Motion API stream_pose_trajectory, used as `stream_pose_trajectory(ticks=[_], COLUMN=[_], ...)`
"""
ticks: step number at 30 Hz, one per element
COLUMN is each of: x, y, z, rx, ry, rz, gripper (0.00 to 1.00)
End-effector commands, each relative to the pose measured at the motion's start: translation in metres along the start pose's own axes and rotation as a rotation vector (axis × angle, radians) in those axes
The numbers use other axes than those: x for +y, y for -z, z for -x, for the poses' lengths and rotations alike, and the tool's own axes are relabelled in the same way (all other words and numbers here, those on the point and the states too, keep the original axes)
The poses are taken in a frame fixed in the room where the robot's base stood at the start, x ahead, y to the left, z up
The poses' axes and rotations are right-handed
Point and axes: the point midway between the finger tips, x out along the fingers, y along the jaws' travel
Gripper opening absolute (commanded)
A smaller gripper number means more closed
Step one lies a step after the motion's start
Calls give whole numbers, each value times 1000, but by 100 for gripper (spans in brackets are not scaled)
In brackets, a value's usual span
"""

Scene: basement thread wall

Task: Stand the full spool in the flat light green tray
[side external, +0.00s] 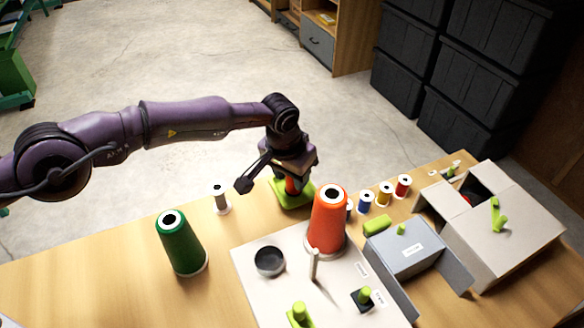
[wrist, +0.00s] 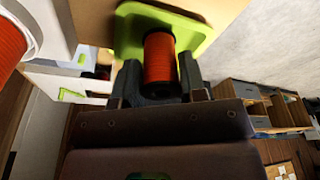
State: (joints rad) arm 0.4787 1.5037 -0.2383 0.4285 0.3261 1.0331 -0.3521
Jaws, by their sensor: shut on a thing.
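My gripper (side external: 291,178) points down at the back edge of the table and is shut on a small orange-red spool (side external: 291,186). In the wrist view the spool (wrist: 159,58) is wound with thread and sits between my two dark fingers (wrist: 160,82). The flat light green tray (side external: 300,201) lies directly beneath the spool; its rim also shows around the spool in the wrist view (wrist: 128,38). The spool looks upright and within the tray's outline. I cannot tell whether its base touches the tray floor.
A large orange cone (side external: 328,222) stands close in front of the tray, on a white board (side external: 262,300). A bare grey spool (side external: 221,201) is to the left, with a green cone (side external: 182,245). Several small spools (side external: 384,194) and a grey box (side external: 405,250) are to the right.

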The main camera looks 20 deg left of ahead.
Motion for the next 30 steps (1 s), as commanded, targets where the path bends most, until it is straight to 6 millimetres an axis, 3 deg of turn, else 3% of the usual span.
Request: stream_pose_trajectory(ticks=[12, 13, 17, 25, 30], x=[0, 0, 0, 0, 0], y=[-1, -1, -1, 0, 3], z=[-4, -4, -4, -3, 13], rx=[1, 1, 0, 1, 2], ry=[0, 0, 0, 0, 0], rz=[0, 0, 0, 0, 0], gripper=[25, 41, 68, 68, 68])
